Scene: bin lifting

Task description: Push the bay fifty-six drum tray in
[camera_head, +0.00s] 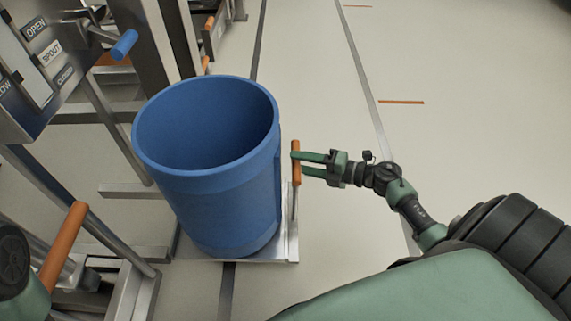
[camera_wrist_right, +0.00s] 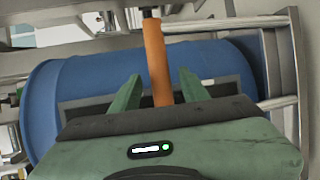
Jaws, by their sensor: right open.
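A blue drum (camera_head: 205,200) stands upright on a flat metal tray (camera_head: 270,254) with a raised right edge. The tray's upright orange handle (camera_head: 295,162) is on the right side of the drum. My right gripper (camera_head: 302,164) is at this handle, its green fingers pointing left. In the right wrist view the orange handle (camera_wrist_right: 157,62) stands between the two open fingers (camera_wrist_right: 153,92), with the blue drum (camera_wrist_right: 70,85) behind it. Gaps show on both sides of the handle.
A metal machine with a labelled panel (camera_head: 45,55) and a blue-gripped lever (camera_head: 124,45) stands at the left. Another orange handle (camera_head: 64,247) is at lower left. Metal frame rails run left of the tray. The floor to the right is clear, with dark lines and an orange mark (camera_head: 401,102).

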